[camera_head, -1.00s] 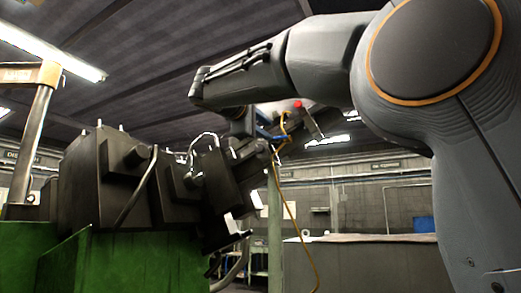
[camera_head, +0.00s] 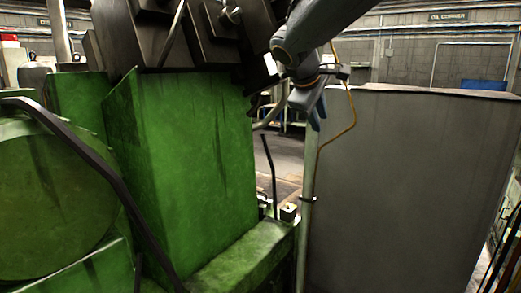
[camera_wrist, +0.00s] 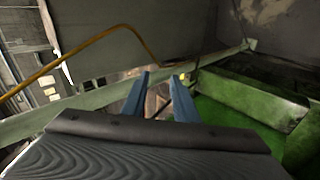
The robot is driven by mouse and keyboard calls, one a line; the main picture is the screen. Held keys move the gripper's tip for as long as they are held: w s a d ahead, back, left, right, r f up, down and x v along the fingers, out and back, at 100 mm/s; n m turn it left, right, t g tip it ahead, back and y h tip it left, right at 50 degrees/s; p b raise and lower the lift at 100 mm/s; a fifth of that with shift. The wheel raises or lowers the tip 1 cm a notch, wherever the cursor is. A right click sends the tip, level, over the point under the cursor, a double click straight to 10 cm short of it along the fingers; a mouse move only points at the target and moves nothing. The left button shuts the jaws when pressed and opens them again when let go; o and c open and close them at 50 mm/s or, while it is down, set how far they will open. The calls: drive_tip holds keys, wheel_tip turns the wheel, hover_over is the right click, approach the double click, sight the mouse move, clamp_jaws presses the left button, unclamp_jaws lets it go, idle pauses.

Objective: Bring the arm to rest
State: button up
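My gripper (camera_head: 317,115) hangs from my arm at the upper middle of the head view, pointing downward. It is between the green machine (camera_head: 185,150) on the left and a large grey panel (camera_head: 410,185) on the right. In the wrist view, the two blue fingers of my gripper (camera_wrist: 160,77) stand apart with nothing seen between them, only background. The green machine also shows in the wrist view (camera_wrist: 245,97), to the right of the fingers.
A thin orange cable (camera_head: 352,115) hangs beside my gripper and crosses the upper left of the wrist view (camera_wrist: 75,58). A pale post (camera_head: 305,225) stands at the panel's left edge. A dark curved bar (camera_head: 95,165) crosses the left. Some open floor (camera_head: 283,155) shows beyond the gripper.

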drive_tip(key=s+d+f+m+g+y, duration=0.2)
drive_tip(key=s+f+m, duration=0.3)
drive_tip(key=s+f, duration=0.9)
drive_tip(key=s+d+f+m+g+y, duration=0.1)
drive_tip(key=s+f+m+g, duration=0.3)
drive_tip(key=s+f, duration=1)
wheel_tip(320, 180, down, 5)
drive_tip(key=shift+s+d+r+m+g+y, duration=0.1)
drive_tip(key=shift+s+d+m+g+y, duration=0.3)
drive_tip(key=shift+y, duration=0.5)
drive_tip(key=shift+a, duration=0.1)
